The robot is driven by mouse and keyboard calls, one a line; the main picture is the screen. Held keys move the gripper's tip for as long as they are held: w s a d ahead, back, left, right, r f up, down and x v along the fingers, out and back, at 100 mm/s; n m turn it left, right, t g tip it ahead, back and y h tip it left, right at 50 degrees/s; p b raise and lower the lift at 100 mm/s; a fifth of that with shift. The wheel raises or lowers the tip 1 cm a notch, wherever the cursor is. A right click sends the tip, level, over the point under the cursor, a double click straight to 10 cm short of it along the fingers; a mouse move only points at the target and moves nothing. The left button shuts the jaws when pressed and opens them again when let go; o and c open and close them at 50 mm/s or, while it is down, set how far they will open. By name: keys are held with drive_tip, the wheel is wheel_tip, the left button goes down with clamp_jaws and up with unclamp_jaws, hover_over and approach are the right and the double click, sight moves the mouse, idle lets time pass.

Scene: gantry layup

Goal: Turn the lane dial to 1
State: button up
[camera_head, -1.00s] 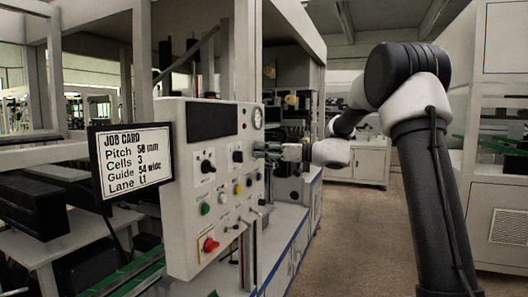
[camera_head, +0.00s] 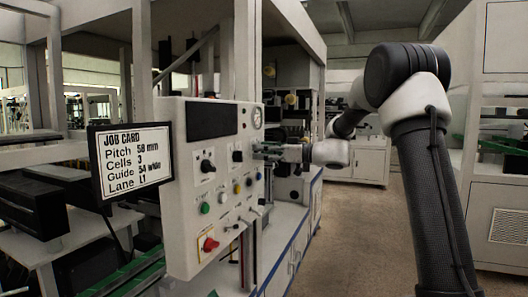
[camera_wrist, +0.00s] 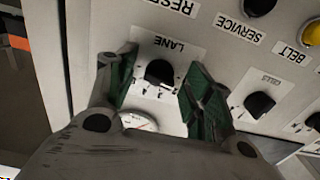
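The lane dial (camera_wrist: 160,72) is a black knob on the white panel, beside its LANE label (camera_wrist: 179,44) in the wrist view. My gripper (camera_wrist: 160,84) is open, with one green-padded finger on each side of the dial. A gap shows between the knob and each finger, so it is not clamped. I cannot read which position the dial points to. In the head view my gripper (camera_head: 272,151) is at the right side of the control panel (camera_head: 188,240) and hides the lane dial. The job card (camera_head: 132,160) shows Lane L1.
The cells dial (camera_wrist: 259,104) sits close to the right finger. A round gauge (camera_wrist: 139,121) is partly hidden by my gripper. In the head view a red knob (camera_head: 209,244) is low on the panel. Open floor (camera_head: 345,225) lies to the right.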

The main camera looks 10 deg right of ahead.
drive_tip(key=shift+r, duration=0.1)
drive_tip(key=v, duration=1.2)
